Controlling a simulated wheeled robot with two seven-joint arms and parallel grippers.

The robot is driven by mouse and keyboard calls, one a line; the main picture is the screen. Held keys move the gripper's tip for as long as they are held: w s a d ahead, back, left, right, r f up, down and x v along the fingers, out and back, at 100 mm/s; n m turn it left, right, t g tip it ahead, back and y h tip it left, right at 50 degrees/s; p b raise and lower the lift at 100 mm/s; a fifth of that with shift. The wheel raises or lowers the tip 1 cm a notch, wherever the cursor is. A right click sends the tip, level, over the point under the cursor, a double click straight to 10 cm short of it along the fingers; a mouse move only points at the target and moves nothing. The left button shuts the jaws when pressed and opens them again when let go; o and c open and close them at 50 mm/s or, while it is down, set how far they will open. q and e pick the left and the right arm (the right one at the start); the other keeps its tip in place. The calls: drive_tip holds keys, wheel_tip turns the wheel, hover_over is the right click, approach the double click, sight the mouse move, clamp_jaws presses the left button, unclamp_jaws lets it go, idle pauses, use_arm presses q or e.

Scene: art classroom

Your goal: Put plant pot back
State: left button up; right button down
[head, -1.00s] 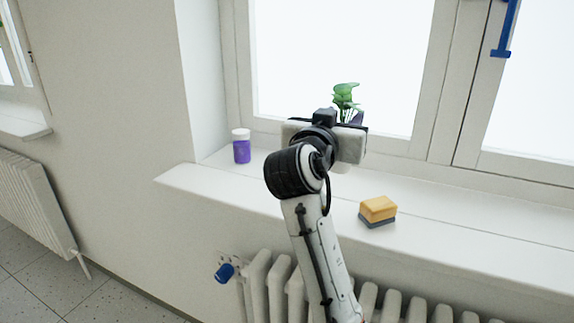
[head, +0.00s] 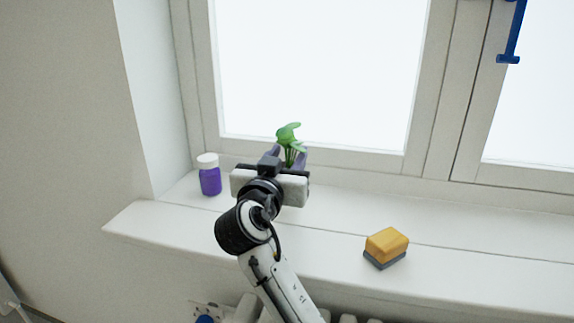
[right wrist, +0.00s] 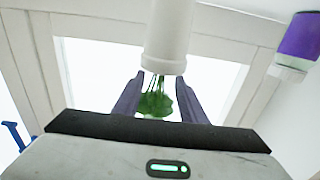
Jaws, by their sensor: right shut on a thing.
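The green leafy plant (head: 288,137) rises above my right gripper (head: 289,154) in the head view, over the windowsill (head: 335,235) and in front of the window. My right gripper is shut on the plant pot, with dark purple fingers on both sides of the plant. In the right wrist view the white pot (right wrist: 168,38) shows beyond the fingertips, with the leaves (right wrist: 156,103) between the fingers. That view looks upside down. The pot is hidden behind the gripper in the head view, so I cannot tell whether it touches the sill. My left gripper is not in view.
A purple bottle with a white cap (head: 209,175) stands on the sill just left of my right gripper. A yellow and grey sponge (head: 386,247) lies on the sill to the right. The sill between the gripper and sponge is clear. A wall closes the sill's left end.

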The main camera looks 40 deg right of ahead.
drive_tip(key=shift+f, duration=1.05)
drive_tip(key=c, duration=1.1)
unclamp_jaws()
drive_tip(key=shift+w, duration=0.1)
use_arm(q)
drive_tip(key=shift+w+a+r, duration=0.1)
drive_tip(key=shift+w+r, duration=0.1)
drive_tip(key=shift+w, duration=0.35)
